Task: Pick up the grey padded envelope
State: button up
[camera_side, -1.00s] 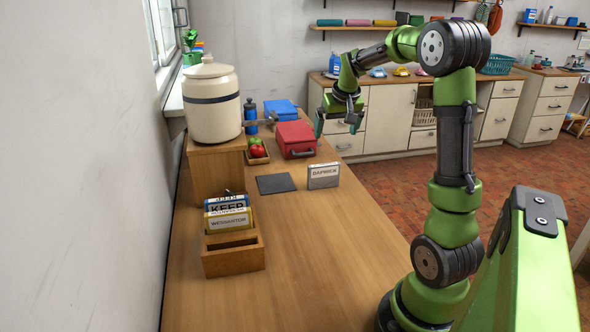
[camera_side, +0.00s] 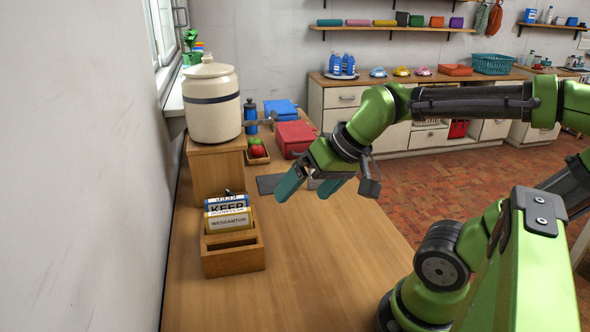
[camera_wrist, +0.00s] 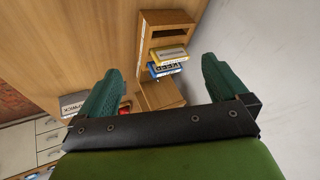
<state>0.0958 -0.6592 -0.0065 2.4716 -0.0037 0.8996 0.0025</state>
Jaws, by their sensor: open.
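A wooden rack (camera_side: 233,262) holds a yellow and a blue labelled packet. The front counter is clear; a wall is at left.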

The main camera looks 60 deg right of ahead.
jog(key=shift+s+a+r+n+t+y, duration=0.1)
jog(key=shift+s+a+r+n+y, duration=0.1)
jog(key=shift+a, duration=0.2)
jog(key=shift+s+a+r+n+t+y, duration=0.15)
jog(key=shift+s+a, duration=0.1)
jog(key=shift+a, duration=0.2)
jog(key=shift+s+a+r+n+t+y, duration=0.1)
jog(key=shift+s+a+n, duration=0.1)
jog(key=shift+a, duration=0.2)
jog(key=shift+c, duration=1.3)
jog(key=c, duration=0.7)
